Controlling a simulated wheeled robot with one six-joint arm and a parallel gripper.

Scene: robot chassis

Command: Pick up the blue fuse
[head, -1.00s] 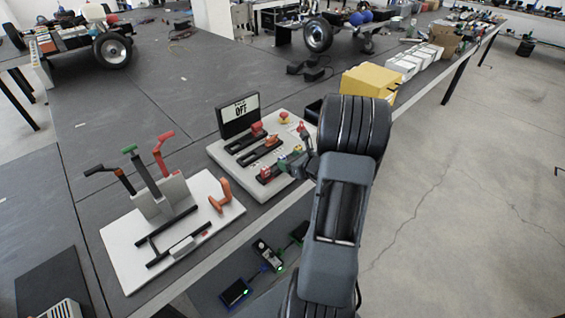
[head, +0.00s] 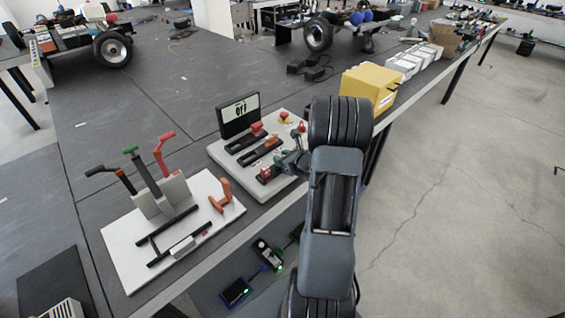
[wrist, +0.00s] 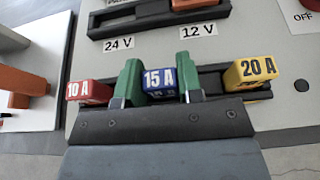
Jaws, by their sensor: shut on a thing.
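The blue fuse (wrist: 160,80), marked 15 A, sits in the black fuse holder between the green fingertips of my gripper (wrist: 160,83) in the wrist view. The fingers are shut on it, one on each side. A red fuse (wrist: 88,91) marked 10 A is just left of the left finger. A yellow fuse (wrist: 250,72) marked 20 A is to the right, apart from the right finger. In the head view my gripper (head: 278,168) is at the front edge of the light grey fuse board (head: 232,178), and the blue fuse is hidden there.
Slots labelled 24 V (wrist: 118,43) and 12 V (wrist: 198,30) lie beyond the fuses. The board's display (head: 238,114) stands behind. A white lever board (head: 118,250) is at left. A yellow bin (head: 370,88) stands to the right.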

